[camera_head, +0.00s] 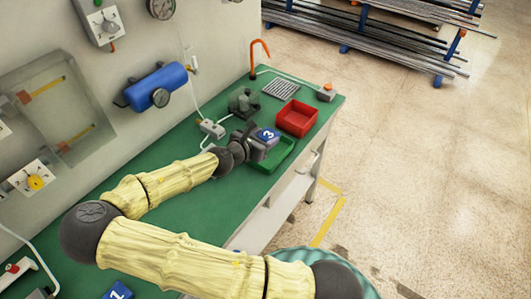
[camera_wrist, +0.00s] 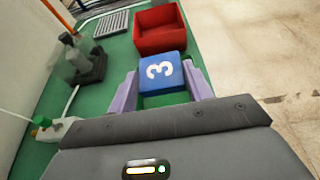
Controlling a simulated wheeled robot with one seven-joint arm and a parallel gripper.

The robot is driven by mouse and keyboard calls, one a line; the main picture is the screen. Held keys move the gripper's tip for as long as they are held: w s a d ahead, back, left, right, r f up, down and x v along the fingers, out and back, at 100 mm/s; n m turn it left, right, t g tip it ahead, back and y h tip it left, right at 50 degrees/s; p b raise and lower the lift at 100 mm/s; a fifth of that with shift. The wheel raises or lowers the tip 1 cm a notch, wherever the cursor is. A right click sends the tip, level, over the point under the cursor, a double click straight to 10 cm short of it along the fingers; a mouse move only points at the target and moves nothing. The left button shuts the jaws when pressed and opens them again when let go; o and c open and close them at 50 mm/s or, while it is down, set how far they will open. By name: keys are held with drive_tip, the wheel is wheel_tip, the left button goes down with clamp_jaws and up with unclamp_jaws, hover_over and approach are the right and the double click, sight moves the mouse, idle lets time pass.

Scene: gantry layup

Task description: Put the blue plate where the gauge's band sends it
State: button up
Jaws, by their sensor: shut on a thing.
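A second blue plate marked 1 (camera_head: 118,290) lies at the near end, partly cut off.
A red tray (camera_head: 297,118) stands just beyond the green tray. A grey grid (camera_head: 281,89), a dark green fixture (camera_head: 243,102) and an orange hook (camera_head: 260,48) are at the bench's far end. The wall with the blue tank (camera_head: 156,86) borders the bench's left side.

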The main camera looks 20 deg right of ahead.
wheel_tip(320, 180, down, 3)
drive_tip(key=shift+w+f, duration=0.1)
drive_tip(key=shift+f, duration=0.1)
drive_tip(key=shift+f, duration=1.9)
drive_tip(key=shift+f, duration=0.15)
drive_tip(key=o, duration=0.8)
